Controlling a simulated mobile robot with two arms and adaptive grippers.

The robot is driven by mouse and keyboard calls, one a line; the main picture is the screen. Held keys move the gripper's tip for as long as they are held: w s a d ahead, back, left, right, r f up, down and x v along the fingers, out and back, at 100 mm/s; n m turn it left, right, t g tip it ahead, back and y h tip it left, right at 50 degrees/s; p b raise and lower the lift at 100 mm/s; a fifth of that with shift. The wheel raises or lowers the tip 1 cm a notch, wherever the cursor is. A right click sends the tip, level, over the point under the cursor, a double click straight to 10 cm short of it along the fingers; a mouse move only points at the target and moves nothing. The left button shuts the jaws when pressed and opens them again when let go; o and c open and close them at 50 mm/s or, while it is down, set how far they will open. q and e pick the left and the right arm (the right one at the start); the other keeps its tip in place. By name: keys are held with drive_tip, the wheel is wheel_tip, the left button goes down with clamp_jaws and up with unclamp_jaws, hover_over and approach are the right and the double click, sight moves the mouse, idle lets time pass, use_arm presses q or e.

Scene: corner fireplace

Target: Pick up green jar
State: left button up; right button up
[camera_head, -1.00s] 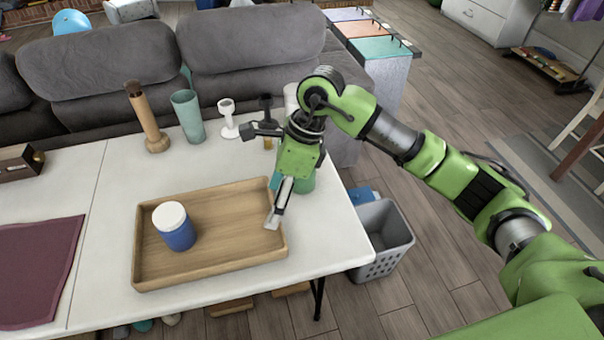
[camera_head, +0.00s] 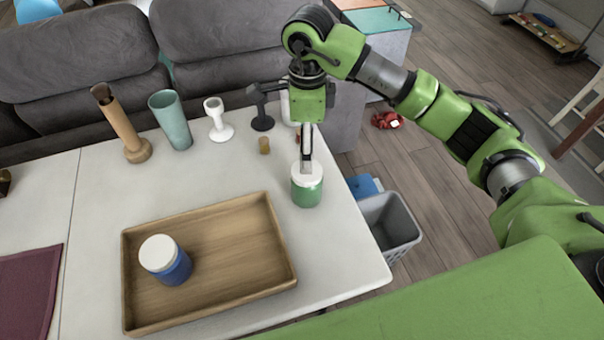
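The green jar (camera_head: 307,194) with a white lid stands upright on the white table, right of the wooden tray. My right gripper (camera_head: 307,170) points straight down at the jar, with a finger end overlapping its lid. I see one finger edge-on; any finger behind it is hidden, so I cannot tell how far the fingers are apart or whether they touch the lid. My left gripper is not in view.
The wooden tray (camera_head: 223,299) holds a blue jar (camera_head: 172,266) with a white lid. Behind stand a wooden vase (camera_head: 122,128), a teal cup (camera_head: 171,122), a white goblet (camera_head: 216,122), a black goblet (camera_head: 262,122) and a small cork-like piece (camera_head: 264,146). A grey basket (camera_head: 393,230) stands off the table's right edge.

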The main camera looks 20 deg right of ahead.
sight(307, 183)
drive_tip(key=f, duration=0.4)
drive_tip(key=s+f+p, duration=0.1)
drive_tip(key=f, duration=0.2)
drive_tip(key=shift+w+f, duration=0.1)
drive_tip(key=shift+f, duration=0.25)
drive_tip(key=f+p, duration=0.1)
drive_tip(key=f, duration=0.1)
drive_tip(key=s+f, duration=0.1)
drive_tip(key=f, duration=0.1)
drive_tip(key=shift+f+p, duration=0.3)
drive_tip(key=shift+p, duration=0.05)
drive_tip(key=shift+w+f, duration=0.1)
drive_tip(key=shift+f, duration=0.2)
drive_tip(key=c, duration=1.3)
